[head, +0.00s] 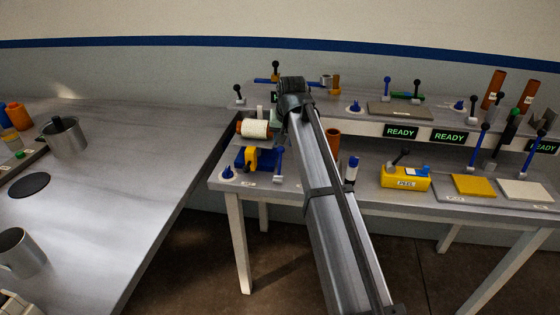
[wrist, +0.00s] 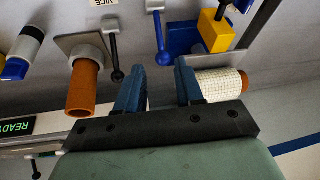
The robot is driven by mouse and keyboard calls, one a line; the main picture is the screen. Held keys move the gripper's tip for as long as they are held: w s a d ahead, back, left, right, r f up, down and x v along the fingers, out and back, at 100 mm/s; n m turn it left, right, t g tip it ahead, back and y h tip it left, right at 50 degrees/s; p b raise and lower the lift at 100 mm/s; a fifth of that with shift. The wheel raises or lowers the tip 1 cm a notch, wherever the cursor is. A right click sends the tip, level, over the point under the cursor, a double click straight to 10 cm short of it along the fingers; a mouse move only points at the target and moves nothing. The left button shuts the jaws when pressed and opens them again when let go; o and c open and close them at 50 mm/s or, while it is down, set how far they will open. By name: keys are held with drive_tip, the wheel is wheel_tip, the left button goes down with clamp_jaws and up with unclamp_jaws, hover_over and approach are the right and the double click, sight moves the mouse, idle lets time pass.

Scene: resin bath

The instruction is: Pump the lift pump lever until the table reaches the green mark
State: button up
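I cannot tell which lever is the lift pump's, and no lift table with a green mark can be made out for sure. My gripper (wrist: 158,75) is open in the wrist view, its two blue fingers apart with nothing between them. A blue lever (wrist: 158,30) with a rounded end lies just beyond the fingertips, apart from them; it seems to be the blue lever (head: 278,164) on the lower bench in the head view. A black lever (wrist: 113,50) is left of the fingers. In the head view my arm hides the fingers.
A blue-and-yellow vice (head: 252,159), a white roll (head: 255,129) and an orange tube (head: 333,140) crowd the gripper. The yellow PEEL box (head: 405,178) with a black lever is to the right. Several READY displays (head: 401,132) line the shelf. The left worktop (head: 120,185) has clear room.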

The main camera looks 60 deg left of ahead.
sight(280, 159)
drive_tip(key=x, duration=1.3)
drive_tip(key=shift+a+f, duration=0.1)
drive_tip(key=shift+c, duration=0.4)
clamp_jaws()
